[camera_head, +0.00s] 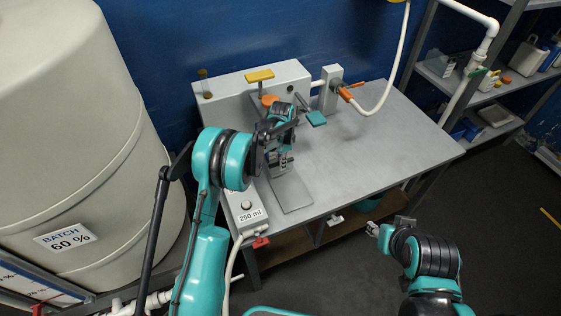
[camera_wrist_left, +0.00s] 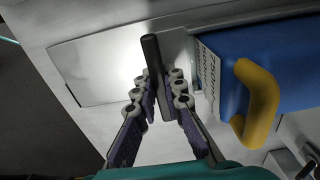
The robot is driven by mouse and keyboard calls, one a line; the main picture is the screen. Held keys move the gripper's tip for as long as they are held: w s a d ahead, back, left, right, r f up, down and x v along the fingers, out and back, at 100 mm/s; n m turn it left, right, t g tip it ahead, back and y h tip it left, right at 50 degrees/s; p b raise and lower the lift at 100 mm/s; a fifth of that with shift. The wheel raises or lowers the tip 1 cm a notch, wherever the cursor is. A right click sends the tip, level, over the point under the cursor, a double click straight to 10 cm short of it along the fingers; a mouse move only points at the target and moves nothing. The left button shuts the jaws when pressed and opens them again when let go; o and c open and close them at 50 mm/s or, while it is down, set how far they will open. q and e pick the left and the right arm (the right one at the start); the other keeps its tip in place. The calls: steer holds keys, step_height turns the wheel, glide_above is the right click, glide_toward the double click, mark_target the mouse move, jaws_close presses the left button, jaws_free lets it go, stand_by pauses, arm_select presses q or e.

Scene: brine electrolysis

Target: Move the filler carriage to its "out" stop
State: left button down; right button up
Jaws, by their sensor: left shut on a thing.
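My left gripper (camera_head: 281,162) is over the grey bench, above the strip of metal plate (camera_head: 290,192). In the left wrist view the left gripper (camera_wrist_left: 162,98) is shut on a dark upright handle (camera_wrist_left: 151,50), with its fingers on both sides of it. The handle stands in front of a bright metal plate (camera_wrist_left: 105,68); I take it to be the filler carriage's handle. A blue body with a printed label (camera_wrist_left: 207,75) and a yellow handle (camera_wrist_left: 262,97) is just right of the fingers. My arm hides most of the carriage in the head view. My right gripper (camera_head: 388,230) is off the bench's front edge.
A grey housing (camera_head: 225,98) with a yellow handle (camera_head: 259,75) stands at the back of the bench. An orange-handled valve (camera_head: 346,92) and a hose are beside it. A "250 ml" box (camera_head: 246,208) is at the front left. The bench's right side (camera_head: 390,140) is clear.

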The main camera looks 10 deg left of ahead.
arm_select(q)
steer(key=s+d, duration=0.4)
steer(key=s, duration=0.1)
steer(key=s+d+b, duration=0.1)
steer(key=s+d, duration=0.3)
steer(key=s, duration=0.2)
steer(key=s+d, duration=0.3)
steer(key=s, duration=0.3)
steer(key=shift+s+d+b, duration=0.2)
steer(key=shift+d+b, duration=0.15)
steer(key=shift+d, duration=0.05)
steer(key=shift+s+d, duration=0.15)
steer(key=shift+s, duration=0.1)
steer(key=c, duration=1.6)
jaws_free()
steer(key=shift+s+d, duration=0.1)
steer(key=shift+r, duration=0.5)
step_height(320, 180, up, 11)
